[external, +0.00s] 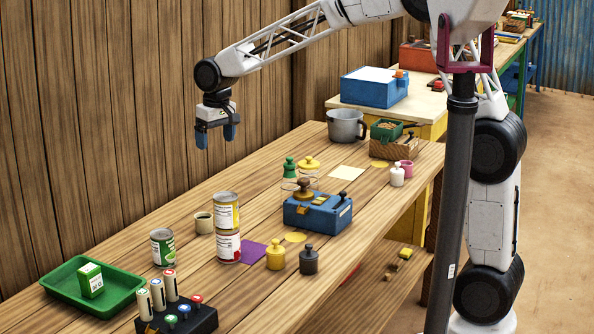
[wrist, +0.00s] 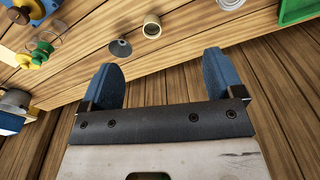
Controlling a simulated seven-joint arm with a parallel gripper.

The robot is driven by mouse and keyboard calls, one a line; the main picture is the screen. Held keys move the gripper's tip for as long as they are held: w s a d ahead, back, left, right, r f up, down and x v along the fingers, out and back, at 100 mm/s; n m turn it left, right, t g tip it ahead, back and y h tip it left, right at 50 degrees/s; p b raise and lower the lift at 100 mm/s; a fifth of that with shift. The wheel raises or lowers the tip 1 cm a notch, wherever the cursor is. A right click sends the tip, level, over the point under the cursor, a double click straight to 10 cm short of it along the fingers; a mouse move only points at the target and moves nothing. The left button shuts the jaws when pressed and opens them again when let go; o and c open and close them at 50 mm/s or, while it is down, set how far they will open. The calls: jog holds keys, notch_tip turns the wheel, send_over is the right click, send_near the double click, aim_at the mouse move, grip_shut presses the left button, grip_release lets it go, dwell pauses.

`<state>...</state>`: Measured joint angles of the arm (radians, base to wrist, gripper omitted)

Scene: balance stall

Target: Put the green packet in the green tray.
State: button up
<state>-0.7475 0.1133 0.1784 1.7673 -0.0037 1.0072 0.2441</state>
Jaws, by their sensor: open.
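The green packet (external: 92,281), a small green and white box, stands upright inside the green tray (external: 122,299) at the table's lower left. My gripper (external: 216,139) is open and empty. It is high above the table near the plank wall, well apart from the packet. In the wrist view my gripper (wrist: 160,66) shows both blue fingers spread with nothing between them. A corner of the green tray (wrist: 298,10) shows at the top right there. The packet is not visible in the wrist view.
Beside the tray are a rack (external: 178,322) of marker-like tubes and a green-labelled can (external: 163,247). Two stacked cans (external: 228,228), a blue balance (external: 318,213) and weights (external: 276,255) stand mid-table. A grey pot (external: 346,126) stands at the far end.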

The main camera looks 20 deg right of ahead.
jog(key=s+d+r+m+t, duration=0.1)
jog(key=s+d+r+m, duration=0.15)
jog(key=d, duration=1.35)
jog(key=s+d+r+m, duration=0.1)
jog(key=s+d+r, duration=0.25)
jog(key=d, duration=1.35)
jog(key=s+d+f+m, duration=0.1)
jog(key=s+d+f, duration=0.2)
jog(key=s+d, duration=0.7)
jog(key=s+d+f+m+t, duration=0.1)
jog(key=s+d+f, duration=0.2)
jog(key=s+d, duration=0.6)
jog(key=shift+s+d+f+h, duration=0.2)
jog(key=shift+s+d+h, duration=0.2)
jog(key=shift+s, duration=0.6)
jog(key=shift+m, duration=0.25)
